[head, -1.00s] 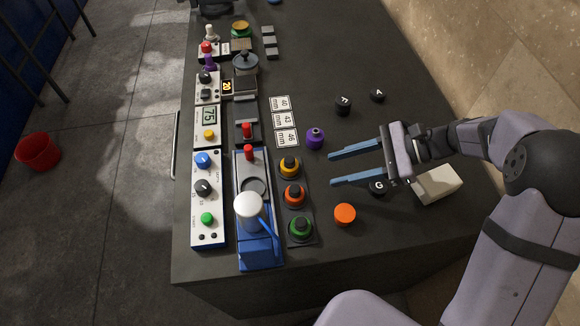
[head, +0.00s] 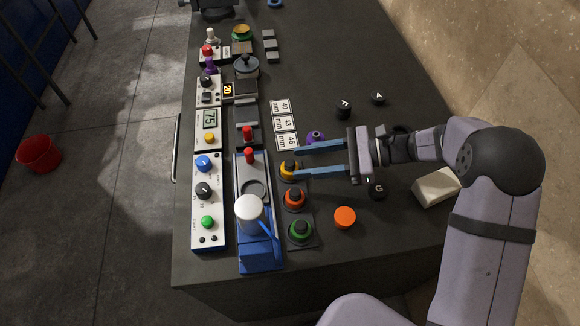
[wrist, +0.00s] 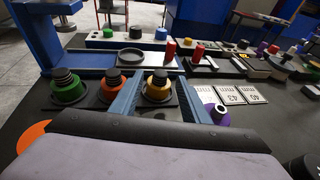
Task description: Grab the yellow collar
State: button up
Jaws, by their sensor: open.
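The yellow collar (head: 287,177) sits around a black peg at the far end of a short row of collars. It also shows in the wrist view (wrist: 157,97), between my two blue fingers. My gripper (head: 297,161) is open, with its fingertips at the collar, one finger on each side of it as the wrist view shows (wrist: 160,80). Whether either finger touches the collar I cannot tell. Nothing is held.
An orange collar (head: 295,198) and a green collar (head: 300,232) stand beside it in the same row. A purple piece (head: 316,135) is close to my upper finger. The blue press (head: 262,248) stands left of the row. An orange disc (head: 345,217) lies right.

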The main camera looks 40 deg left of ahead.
aim_at(295, 163)
jog(key=shift+p+x, duration=0.75)
jog(key=shift+x, duration=1.45)
jog(key=shift+c, duration=0.7)
grip_shut()
